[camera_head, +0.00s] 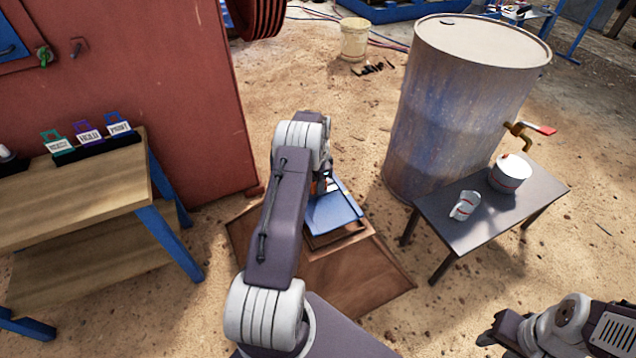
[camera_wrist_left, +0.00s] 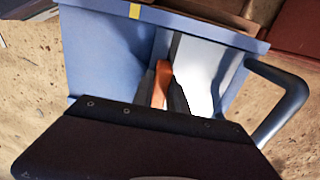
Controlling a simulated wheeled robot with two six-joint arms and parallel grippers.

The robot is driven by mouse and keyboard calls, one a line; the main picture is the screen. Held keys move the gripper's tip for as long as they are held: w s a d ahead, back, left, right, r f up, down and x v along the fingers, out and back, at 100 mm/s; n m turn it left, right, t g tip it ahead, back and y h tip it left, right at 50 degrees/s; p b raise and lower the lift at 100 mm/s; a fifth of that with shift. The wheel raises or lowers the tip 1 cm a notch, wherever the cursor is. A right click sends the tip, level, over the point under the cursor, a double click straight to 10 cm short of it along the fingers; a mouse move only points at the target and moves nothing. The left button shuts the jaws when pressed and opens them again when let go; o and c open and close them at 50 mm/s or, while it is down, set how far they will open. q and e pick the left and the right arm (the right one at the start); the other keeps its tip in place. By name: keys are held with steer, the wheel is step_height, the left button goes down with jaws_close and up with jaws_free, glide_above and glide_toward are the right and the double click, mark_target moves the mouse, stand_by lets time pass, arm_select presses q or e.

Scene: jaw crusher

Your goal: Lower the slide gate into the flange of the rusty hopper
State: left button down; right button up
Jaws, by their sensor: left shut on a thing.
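The slide gate (camera_head: 335,212) is a blue plate below the end of my left arm, over the rusty hopper (camera_head: 375,278). The hopper's brown, square top lies low on the ground. A raised, frame-like flange (camera_head: 340,240) shows just under the plate's near edge. My left gripper (camera_head: 323,185) is mostly hidden by its own arm. In the left wrist view, its dark fingers (camera_wrist_left: 168,92) are shut on an orange part (camera_wrist_left: 161,82) in front of the blue plate (camera_wrist_left: 105,50). Whether the plate touches the flange cannot be seen. My right gripper (camera_head: 492,338) is at the lower right.
A red cabinet (camera_head: 150,90) and a wooden bench (camera_head: 70,195) stand at left. A grey-blue drum (camera_head: 440,120) and a small dark table (camera_head: 470,235) with a white pot (camera_head: 510,174) and cup (camera_head: 465,206) stand at right. Sandy ground lies between.

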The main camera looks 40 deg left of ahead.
arm_select(q)
steer(key=shift+w+f+b, duration=0.1)
steer(key=shift+f+b, duration=1.4)
steer(key=shift+f, duration=1.4)
steer(key=c, duration=1.3)
jaws_free()
steer(key=shift+o, duration=0.2)
steer(key=shift+f, duration=0.1)
step_height(320, 180, up, 9)
steer(key=p, duration=0.2)
steer(key=shift+p, duration=0.35)
